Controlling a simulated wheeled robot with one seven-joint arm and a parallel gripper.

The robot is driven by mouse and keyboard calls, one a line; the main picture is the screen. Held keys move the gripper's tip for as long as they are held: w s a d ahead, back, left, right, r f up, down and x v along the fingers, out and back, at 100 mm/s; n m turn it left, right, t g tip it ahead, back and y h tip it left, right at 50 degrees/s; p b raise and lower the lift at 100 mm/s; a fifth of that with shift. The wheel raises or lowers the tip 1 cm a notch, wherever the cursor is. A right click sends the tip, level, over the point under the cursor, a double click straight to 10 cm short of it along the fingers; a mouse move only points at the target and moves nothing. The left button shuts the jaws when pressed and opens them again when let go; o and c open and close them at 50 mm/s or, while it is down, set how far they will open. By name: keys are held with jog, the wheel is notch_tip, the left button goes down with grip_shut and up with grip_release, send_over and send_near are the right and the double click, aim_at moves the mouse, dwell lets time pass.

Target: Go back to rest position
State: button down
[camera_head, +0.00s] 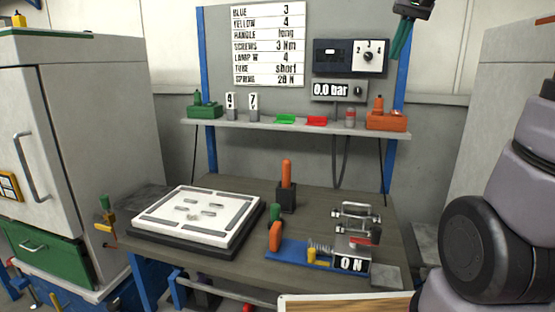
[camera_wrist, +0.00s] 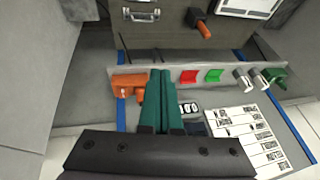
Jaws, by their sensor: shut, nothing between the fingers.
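My gripper (camera_head: 399,52) shows at the top right of the head view, with its green fingers pointing down in front of the right blue post. In the wrist view its two green fingers (camera_wrist: 160,78) lie together, shut with nothing between them. They overlap the shelf (camera_wrist: 225,72) next to an orange box (camera_wrist: 130,84); whether they touch it cannot be told. The wrist picture shows the station upside down.
The workbench (camera_head: 330,195) holds a white panel (camera_head: 200,215), an orange-handled tool (camera_head: 286,173) in a black holder and a blue base (camera_head: 290,255). A cabinet (camera_head: 95,100) stands left.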

jog(key=s+a+f+t, duration=0.1)
jog(key=s+a+f, duration=0.1)
jog(key=s+f, duration=0.3)
jog(key=s+a+f+m+t+y, duration=0.1)
jog(key=s+a+f, duration=0.2)
jog(key=s, duration=1.1)
notch_tip(320, 180, down, 3)
jog(key=shift+f, duration=0.1)
